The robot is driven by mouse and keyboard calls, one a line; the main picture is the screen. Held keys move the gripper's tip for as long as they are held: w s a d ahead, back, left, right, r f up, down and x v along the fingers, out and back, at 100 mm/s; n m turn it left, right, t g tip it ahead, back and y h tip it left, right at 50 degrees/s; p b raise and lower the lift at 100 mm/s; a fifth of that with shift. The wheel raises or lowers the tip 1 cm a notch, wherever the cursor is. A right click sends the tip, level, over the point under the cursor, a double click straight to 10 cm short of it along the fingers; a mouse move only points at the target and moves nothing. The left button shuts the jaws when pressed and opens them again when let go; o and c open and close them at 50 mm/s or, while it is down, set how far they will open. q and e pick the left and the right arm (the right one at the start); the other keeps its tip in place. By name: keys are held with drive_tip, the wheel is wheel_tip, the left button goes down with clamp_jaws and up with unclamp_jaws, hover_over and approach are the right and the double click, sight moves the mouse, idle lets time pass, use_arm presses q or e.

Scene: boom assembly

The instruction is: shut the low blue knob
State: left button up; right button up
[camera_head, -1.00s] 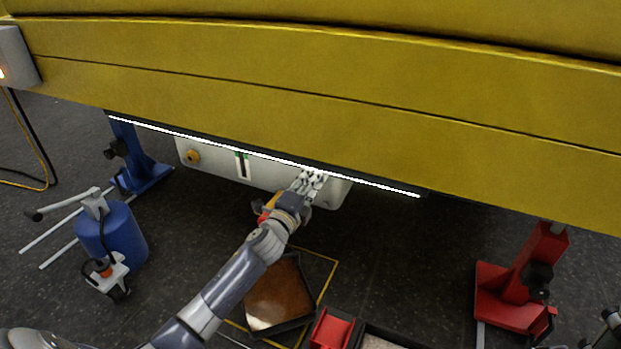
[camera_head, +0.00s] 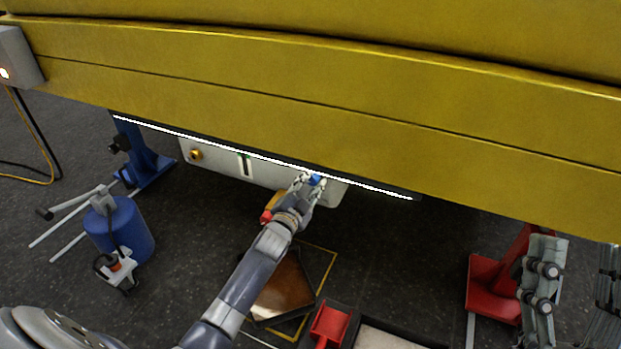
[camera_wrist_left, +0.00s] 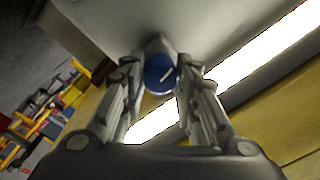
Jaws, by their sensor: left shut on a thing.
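The low blue knob (camera_head: 314,180) is at the right end of a pale panel (camera_head: 219,164) under the yellow boom.
The yellow boom (camera_head: 300,90) spans the view above a bright light strip (camera_head: 250,157). A brass knob (camera_head: 196,154) and a slot with a green mark (camera_head: 244,164) are on the panel. A blue cylinder (camera_head: 125,232), brown tray (camera_head: 284,290) and red bin (camera_head: 328,325) stand below.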

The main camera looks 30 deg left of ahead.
use_arm(q)
drive_tip(key=shift+r+n+p, duration=0.1)
drive_tip(key=shift+n+p, duration=0.4)
drive_tip(key=shift+n, duration=0.3)
drive_tip(key=shift+n+p, duration=0.75)
drive_tip(key=shift+n, duration=0.35)
use_arm(e)
drive_tip(key=w+f+g+h, duration=0.3)
drive_tip(key=w+f+g, duration=0.35)
drive_tip(key=f, duration=0.35)
use_arm(q)
drive_tip(key=n+p, duration=0.2)
drive_tip(key=n, duration=0.1)
drive_tip(key=shift+n, duration=0.4)
use_arm(e)
wheel_tip(320, 180, down, 11)
drive_tip(key=s+d+g+h, duration=0.1)
drive_tip(key=s+g, duration=0.1)
drive_tip(key=g, duration=0.4)
drive_tip(key=shift+s+d+f+h, duration=0.15)
drive_tip(key=shift+s+d+h, duration=0.1)
drive_tip(key=shift+d+h, duration=0.15)
drive_tip(key=shift+g, duration=0.25)
use_arm(q)
drive_tip(key=o, duration=1.1)
drive_tip(key=shift+c, duration=0.2)
drive_tip(key=shift+s, duration=0.1)
